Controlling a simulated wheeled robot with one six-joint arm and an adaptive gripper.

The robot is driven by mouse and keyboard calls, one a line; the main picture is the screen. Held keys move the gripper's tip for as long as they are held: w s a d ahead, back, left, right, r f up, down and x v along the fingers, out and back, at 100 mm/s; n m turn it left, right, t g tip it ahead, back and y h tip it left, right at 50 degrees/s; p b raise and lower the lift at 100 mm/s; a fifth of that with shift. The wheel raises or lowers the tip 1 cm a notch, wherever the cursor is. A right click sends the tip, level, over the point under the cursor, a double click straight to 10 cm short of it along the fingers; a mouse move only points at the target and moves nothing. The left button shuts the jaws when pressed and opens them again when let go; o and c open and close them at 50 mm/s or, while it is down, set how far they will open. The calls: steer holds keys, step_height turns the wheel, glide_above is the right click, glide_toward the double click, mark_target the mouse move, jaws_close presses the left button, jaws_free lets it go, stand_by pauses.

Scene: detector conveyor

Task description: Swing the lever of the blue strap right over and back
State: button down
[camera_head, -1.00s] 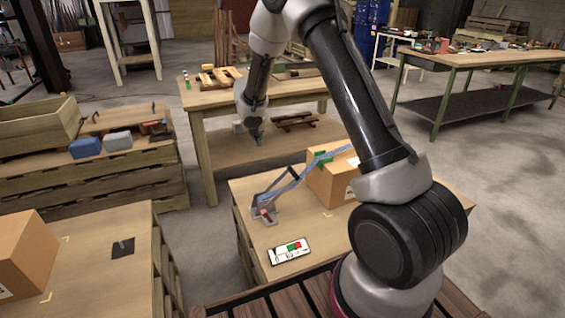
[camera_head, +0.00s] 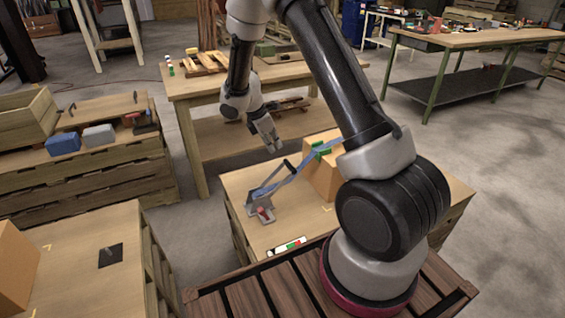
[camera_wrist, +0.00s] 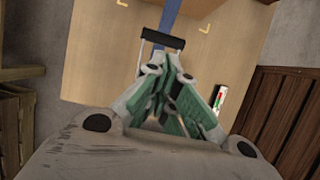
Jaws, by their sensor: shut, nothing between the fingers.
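The blue strap (camera_head: 343,145) runs over a cardboard box (camera_head: 320,180) and down to a metal ratchet (camera_head: 261,200) on the near table. Its lever rises from the ratchet and ends in a black handle (camera_head: 289,166). In the wrist view the handle (camera_wrist: 162,38) is a black bar just beyond my fingertips, with the strap (camera_wrist: 171,10) behind it. My gripper (camera_head: 274,146) is above and slightly left of the handle, pointing down. The wrist view shows my gripper (camera_wrist: 168,80) shut and empty. It appears apart from the handle. My gripper hides the ratchet in the wrist view.
A green corner piece (camera_head: 320,150) sits on the box edge under the strap. A wooden bench (camera_head: 190,90) stands behind. Another box (camera_head: 15,265) is on the left table.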

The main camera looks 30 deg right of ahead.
mark_target(289, 164)
steer(key=x, duration=0.9)
steer(key=shift+f, duration=0.35)
steer(key=shift+d, duration=0.2)
steer(key=shift+d+f+y, duration=0.6)
steer(key=shift+d+f, duration=0.65)
